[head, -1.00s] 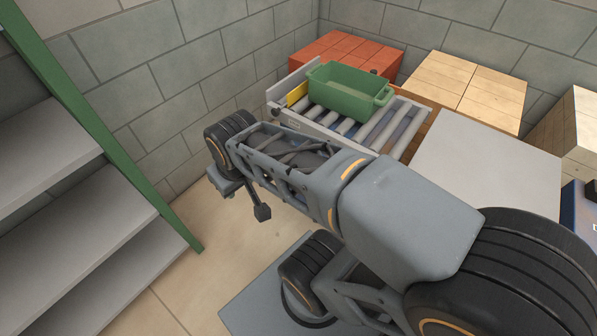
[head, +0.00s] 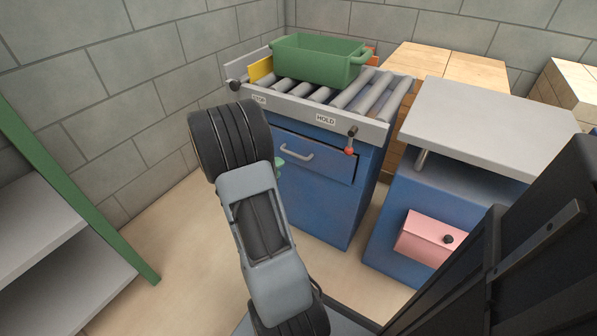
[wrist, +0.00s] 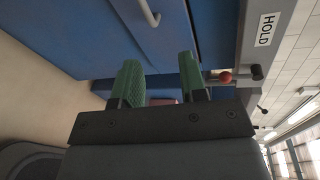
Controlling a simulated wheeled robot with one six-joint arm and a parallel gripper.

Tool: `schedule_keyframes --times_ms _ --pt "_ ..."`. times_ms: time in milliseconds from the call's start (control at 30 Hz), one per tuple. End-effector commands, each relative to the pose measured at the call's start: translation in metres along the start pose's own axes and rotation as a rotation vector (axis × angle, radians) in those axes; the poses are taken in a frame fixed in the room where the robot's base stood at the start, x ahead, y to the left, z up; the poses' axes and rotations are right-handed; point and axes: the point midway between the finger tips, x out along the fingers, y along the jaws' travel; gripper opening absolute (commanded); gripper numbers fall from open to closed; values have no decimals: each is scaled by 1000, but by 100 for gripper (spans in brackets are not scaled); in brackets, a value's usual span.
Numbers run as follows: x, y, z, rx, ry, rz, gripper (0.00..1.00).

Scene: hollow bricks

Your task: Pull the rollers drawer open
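The rollers drawer (head: 325,163) is a blue drawer front under the roller table (head: 350,98). It looks about flush with the blue cabinet. Its pale bar handle (head: 296,153) shows in the head view, and part of that handle (wrist: 149,12) is at the top of the wrist view. My gripper (wrist: 159,81) has two green fingers spread apart with nothing between them. The handle is beyond the fingers, not touching them. In the head view my arm hides most of the gripper; a bit of green finger shows left of the handle.
A green bin (head: 318,60) sits on the rollers. A red-knobbed lever (head: 350,143) hangs by the HOLD label, right of the handle. A second blue cabinet (head: 398,215) with a pink box front (head: 428,238) stands to the right. Green-sided shelves (head: 75,205) are at left.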

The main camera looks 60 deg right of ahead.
Motion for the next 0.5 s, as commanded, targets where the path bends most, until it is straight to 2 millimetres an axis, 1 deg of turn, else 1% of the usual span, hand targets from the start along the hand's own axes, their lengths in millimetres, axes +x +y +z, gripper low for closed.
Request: schedule_keyframes --times_ms 33,133,267,367,500 --pt "10 16 -2 -66 -16 -8 39" --pt "19 26 0 -159 -45 -21 39" --pt "34 31 1 -208 -59 -29 39" --pt "50 31 1 -212 -59 -29 39" --pt "78 30 3 -209 -59 -30 39"
